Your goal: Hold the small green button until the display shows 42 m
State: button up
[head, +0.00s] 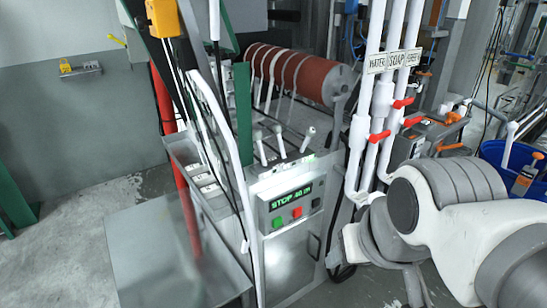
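The control panel (262,205) is on the front of the grey machine. Its display (291,197) has green lit characters that read STOP and what looks like 40 m. The small green button (277,222) is below the display at the left. A red button (297,213) is to its right. My white and grey arm comes in from the right. Its end, my gripper (352,244), is to the right of the panel and apart from the green button. I cannot make out its fingers or whether they are open.
White vertical pipes (365,120) with red valve handles stand behind my arm, labelled water and soap. Several levers (283,142) rise above the panel. A red roller (305,76) lies behind. A white curved rail (240,175) passes left of the panel. The space before the panel looks free.

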grip_shut()
dwell(1.4)
